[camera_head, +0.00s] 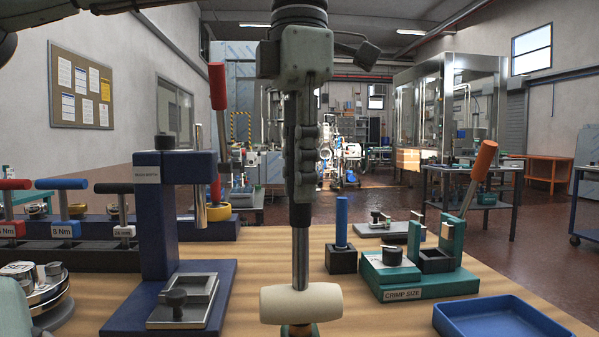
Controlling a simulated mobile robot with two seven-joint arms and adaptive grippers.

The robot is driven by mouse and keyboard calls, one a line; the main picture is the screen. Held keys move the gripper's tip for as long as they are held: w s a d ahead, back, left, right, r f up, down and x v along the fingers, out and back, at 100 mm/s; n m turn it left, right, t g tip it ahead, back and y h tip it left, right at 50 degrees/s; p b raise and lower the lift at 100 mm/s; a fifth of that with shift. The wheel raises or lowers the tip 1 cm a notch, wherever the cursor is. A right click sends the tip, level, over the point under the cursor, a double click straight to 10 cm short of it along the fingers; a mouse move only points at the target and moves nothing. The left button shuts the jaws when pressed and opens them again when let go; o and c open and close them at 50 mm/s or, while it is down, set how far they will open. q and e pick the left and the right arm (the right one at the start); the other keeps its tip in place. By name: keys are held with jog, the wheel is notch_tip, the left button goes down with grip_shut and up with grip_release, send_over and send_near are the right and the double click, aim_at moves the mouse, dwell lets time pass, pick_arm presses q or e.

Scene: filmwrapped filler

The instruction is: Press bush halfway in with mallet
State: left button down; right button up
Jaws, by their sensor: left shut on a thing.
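My left gripper (302,165) hangs in the middle of the view, pointing down, shut on the mallet's handle. The mallet's pale cream head (301,303) lies crosswise at the lower end of a steel shaft (300,258), low over the near part of the bench. Directly below the head, a small dark part with a coppery edge (300,331) shows at the bottom of the picture. The head hides most of it, so I cannot tell whether it is the bush or whether the head touches it. My right gripper is not in view.
A blue press (156,225) with a red-handled lever stands left on the wooden bench. To the right are a black block with a blue rod (341,222), a teal crimp fixture (420,279) with an orange-handled lever, and a blue tray (500,319). Torque tools (65,228) stand far left.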

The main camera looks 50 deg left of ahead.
pick_arm(q)
jog(key=shift+f, duration=0.55)
dwell(0.4)
jog(key=shift+r, duration=0.1)
dwell(0.6)
notch_tip(320, 180, up, 3)
jog(key=p, duration=0.2)
jog(key=shift+p, duration=0.3)
jog(key=shift+r+p, duration=0.5)
jog(key=shift+r, duration=0.55)
jog(key=shift+f, duration=0.2)
